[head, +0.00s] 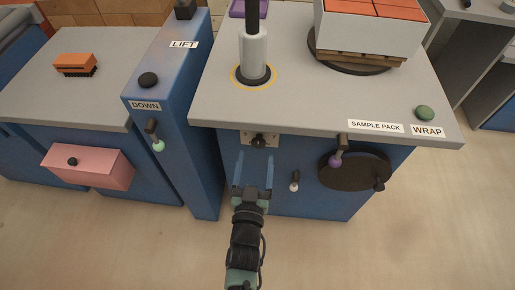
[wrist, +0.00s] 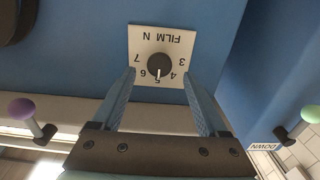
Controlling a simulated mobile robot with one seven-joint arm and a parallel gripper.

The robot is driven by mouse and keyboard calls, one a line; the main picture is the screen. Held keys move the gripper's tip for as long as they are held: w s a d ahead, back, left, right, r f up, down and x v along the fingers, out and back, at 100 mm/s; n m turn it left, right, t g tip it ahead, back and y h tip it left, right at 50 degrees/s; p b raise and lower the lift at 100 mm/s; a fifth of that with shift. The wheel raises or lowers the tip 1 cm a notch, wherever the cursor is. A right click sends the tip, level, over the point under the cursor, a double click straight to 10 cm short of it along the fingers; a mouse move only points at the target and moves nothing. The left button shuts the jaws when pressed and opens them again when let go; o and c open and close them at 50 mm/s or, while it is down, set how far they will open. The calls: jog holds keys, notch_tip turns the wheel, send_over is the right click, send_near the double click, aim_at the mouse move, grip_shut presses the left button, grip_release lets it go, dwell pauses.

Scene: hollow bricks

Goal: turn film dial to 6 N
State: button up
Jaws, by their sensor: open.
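The film dial (wrist: 159,65) is a round dark knob on a white plate (wrist: 160,36) marked FILM N with the numbers 3 to 7. The plate appears upside down in the wrist view. The knob's white pointer line is at 5; the 6 is beside it to the left in that picture. In the head view the dial (head: 258,141) is on the blue cabinet front under the grey top. My gripper (head: 254,158) is open and empty, just below the dial. In the wrist view its fingertips (wrist: 160,74) lie either side of the knob, apart from it.
The blue lift column (head: 190,110), with a green-knobbed lever (head: 158,145), stands to the left.

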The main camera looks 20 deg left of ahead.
aim_at(258, 145)
jog(key=shift+b+x, duration=0.4)
jog(key=shift+x, duration=1.75)
grip_shut()
